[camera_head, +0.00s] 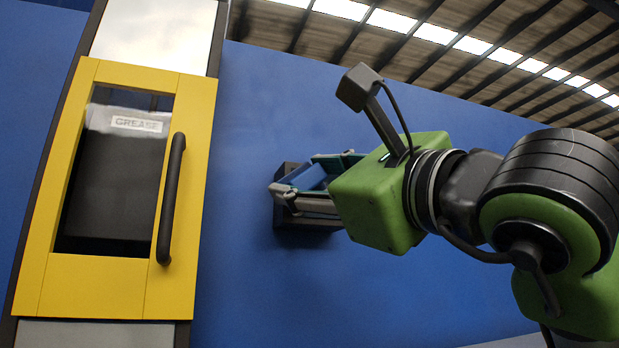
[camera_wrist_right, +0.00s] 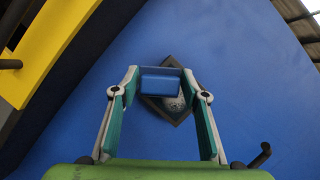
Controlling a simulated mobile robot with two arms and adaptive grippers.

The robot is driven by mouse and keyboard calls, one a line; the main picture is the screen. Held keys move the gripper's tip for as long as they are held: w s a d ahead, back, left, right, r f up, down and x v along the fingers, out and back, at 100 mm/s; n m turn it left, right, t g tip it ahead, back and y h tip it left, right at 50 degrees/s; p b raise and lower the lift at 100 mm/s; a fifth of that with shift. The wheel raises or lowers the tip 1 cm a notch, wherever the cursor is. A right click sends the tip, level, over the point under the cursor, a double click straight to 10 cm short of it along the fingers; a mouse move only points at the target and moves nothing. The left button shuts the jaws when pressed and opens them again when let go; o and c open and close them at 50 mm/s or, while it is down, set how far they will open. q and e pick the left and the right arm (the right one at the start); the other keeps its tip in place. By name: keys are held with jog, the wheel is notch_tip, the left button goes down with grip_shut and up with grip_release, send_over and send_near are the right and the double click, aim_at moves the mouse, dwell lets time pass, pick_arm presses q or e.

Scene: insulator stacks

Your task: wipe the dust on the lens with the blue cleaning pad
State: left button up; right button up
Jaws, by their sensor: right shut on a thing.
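My right gripper (camera_head: 298,186) comes in from the right in the head view and is shut on the blue cleaning pad (camera_head: 309,178). In the right wrist view the pad (camera_wrist_right: 160,81) sits between the tips of both fingers. The lens (camera_wrist_right: 173,103) is a grey, speckled surface in a dark square frame (camera_wrist_right: 178,121) on the blue wall. The pad covers its upper part in that view. In the head view the fingers hide most of the lens and its dark housing (camera_head: 287,171) shows around them. I cannot tell whether pad and lens touch. My left gripper is out of view.
A yellow-framed door (camera_head: 120,288) with a black handle (camera_head: 171,198) stands to the left. Behind its window is a dark box labelled GREASE (camera_head: 112,175). The blue wall (camera_head: 248,260) around the lens is flat and clear. A black hook-like part (camera_wrist_right: 262,155) shows at the wrist view's lower right.

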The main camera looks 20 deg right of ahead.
jog(key=shift+w, duration=0.95)
dwell(0.3)
jog(key=shift+d+b, duration=0.35)
jog(key=shift+d, duration=2.9)
jog(key=shift+a+b, duration=0.7)
jog(key=shift+a, duration=2.7)
